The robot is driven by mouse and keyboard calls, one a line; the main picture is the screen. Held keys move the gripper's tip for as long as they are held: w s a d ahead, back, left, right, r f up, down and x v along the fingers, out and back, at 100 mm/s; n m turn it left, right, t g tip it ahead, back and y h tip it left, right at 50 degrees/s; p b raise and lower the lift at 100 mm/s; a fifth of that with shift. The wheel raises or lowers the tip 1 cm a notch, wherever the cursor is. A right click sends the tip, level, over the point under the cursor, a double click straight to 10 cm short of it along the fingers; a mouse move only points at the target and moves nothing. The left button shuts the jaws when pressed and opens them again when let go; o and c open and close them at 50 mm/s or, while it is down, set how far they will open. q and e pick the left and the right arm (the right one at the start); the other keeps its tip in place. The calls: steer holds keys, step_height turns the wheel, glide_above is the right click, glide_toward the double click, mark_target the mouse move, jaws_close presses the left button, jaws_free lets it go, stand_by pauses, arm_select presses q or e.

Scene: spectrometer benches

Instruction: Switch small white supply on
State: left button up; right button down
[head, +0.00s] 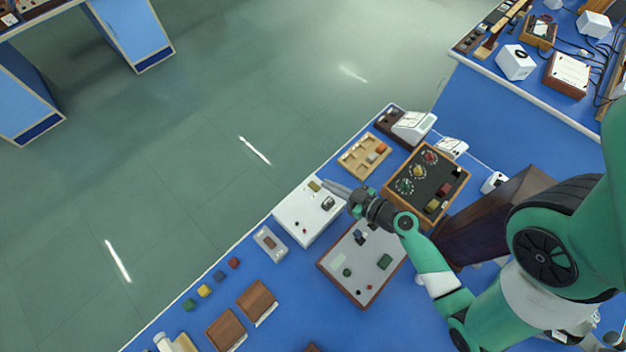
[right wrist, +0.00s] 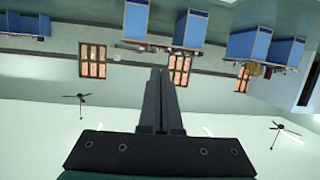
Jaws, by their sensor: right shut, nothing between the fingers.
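A white box with a flat panel, which looks like the small white supply (head: 298,222), sits on the blue bench in the head view. Its panel carries a yellowish part near the far edge, a dark part at the right and small red and dark knobs near the front. My right gripper (head: 328,186) reaches in from the right over the far right corner of this box, its tips close to the yellowish part. I cannot tell whether they touch it. The shut, empty fingers also show in the right wrist view (right wrist: 161,76). My left gripper is not in view.
A larger brown-edged panel box (head: 340,285) stands just in front of the white box. A wooden tray (head: 352,166) and a dark dial box (head: 405,172) lie beyond it. A small grey box (head: 270,250) and several coloured blocks are at left.

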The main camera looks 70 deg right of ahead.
arm_select(q)
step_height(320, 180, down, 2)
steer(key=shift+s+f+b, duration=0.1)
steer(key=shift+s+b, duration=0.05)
steer(key=shift+b, duration=0.4)
arm_select(e)
steer(key=s+f+m+g+h, duration=0.1)
steer(key=s+f, duration=0.3)
steer(key=shift+s+f+m, duration=0.2)
steer(key=shift+f+m, duration=0.1)
steer(key=shift+m, duration=0.1)
steer(key=shift+w+d, duration=0.1)
steer(key=shift+d, duration=0.05)
steer(key=p, duration=0.2)
glide_above(321, 193)
steer(key=f, duration=0.3)
steer(key=shift+s+f, duration=0.15)
steer(key=shift+s, duration=0.05)
step_height(321, 193, down, 4)
steer(key=b, duration=0.3)
steer(key=shift+w, duration=0.1)
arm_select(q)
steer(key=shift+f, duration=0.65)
arm_select(e)
steer(key=shift+f, duration=0.25)
